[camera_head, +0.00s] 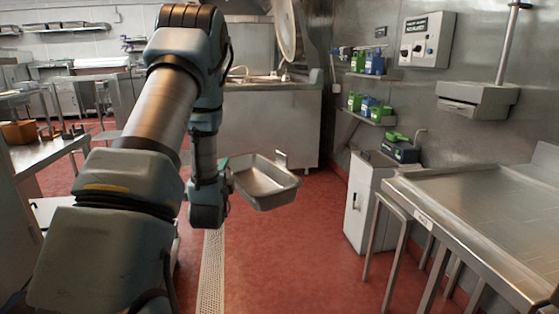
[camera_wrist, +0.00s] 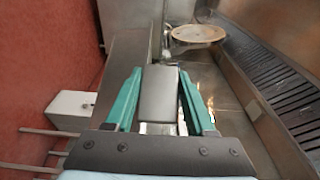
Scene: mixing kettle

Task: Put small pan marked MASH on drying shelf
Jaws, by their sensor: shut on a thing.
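A small rectangular steel pan (camera_head: 265,184) hangs in the air over the red floor in the head view, roughly level, with its open side up. A small upright tab stands at its far edge. No MASH lettering is legible on it. My gripper (camera_head: 225,165) is at the pan's left end, mostly hidden behind my arm. In the wrist view, the teal fingers of my gripper (camera_wrist: 160,80) are shut on a grey metal part of the pan (camera_wrist: 158,95). I cannot tell for sure which surface is the drying shelf.
A steel table with a raised rim (camera_head: 470,225) stands at the right. Beside it is a white cabinet (camera_head: 358,208). Wall shelves (camera_head: 372,115) hold green and blue items. A large steel unit (camera_head: 265,125) with a raised lid stands behind. The red floor (camera_head: 290,270) is clear between.

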